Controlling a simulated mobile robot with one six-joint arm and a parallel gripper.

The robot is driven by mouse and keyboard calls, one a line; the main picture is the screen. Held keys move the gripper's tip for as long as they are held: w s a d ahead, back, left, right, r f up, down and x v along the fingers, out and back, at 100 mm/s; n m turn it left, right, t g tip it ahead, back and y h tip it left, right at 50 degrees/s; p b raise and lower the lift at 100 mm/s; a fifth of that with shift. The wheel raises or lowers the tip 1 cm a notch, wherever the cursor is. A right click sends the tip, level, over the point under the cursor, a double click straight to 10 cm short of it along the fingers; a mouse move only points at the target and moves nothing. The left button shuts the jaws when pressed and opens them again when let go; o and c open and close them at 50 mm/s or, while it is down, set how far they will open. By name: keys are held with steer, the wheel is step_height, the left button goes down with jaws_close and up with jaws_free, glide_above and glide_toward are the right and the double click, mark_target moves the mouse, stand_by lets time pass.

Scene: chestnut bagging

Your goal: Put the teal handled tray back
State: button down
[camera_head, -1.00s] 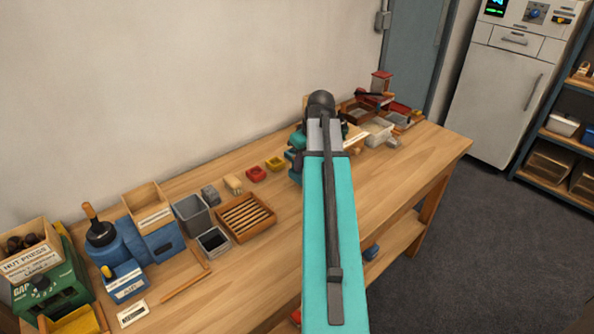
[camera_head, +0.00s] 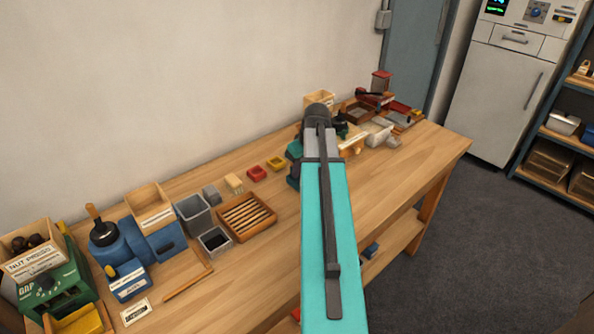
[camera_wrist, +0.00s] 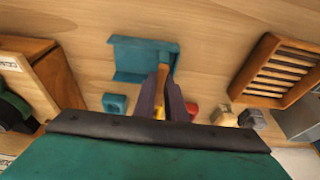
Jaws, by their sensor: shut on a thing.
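The teal handled tray (camera_wrist: 145,50) shows at the top middle of the wrist view, over the wood of the bench. My gripper (camera_wrist: 162,75) has its two fingers close together at the tray's near side and is shut on it. The exact grip is partly hidden by the fingers. I cannot tell whether the tray touches the bench. In the head view my own teal arm hides most of the gripper and tray.
The bench right of my arm has bare wood.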

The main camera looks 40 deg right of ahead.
steer(key=shift+f, duration=0.15)
steer(key=c, duration=1.8)
jaws_free()
steer(key=shift+b+v, duration=0.95)
steer(key=shift+v, duration=5.2)
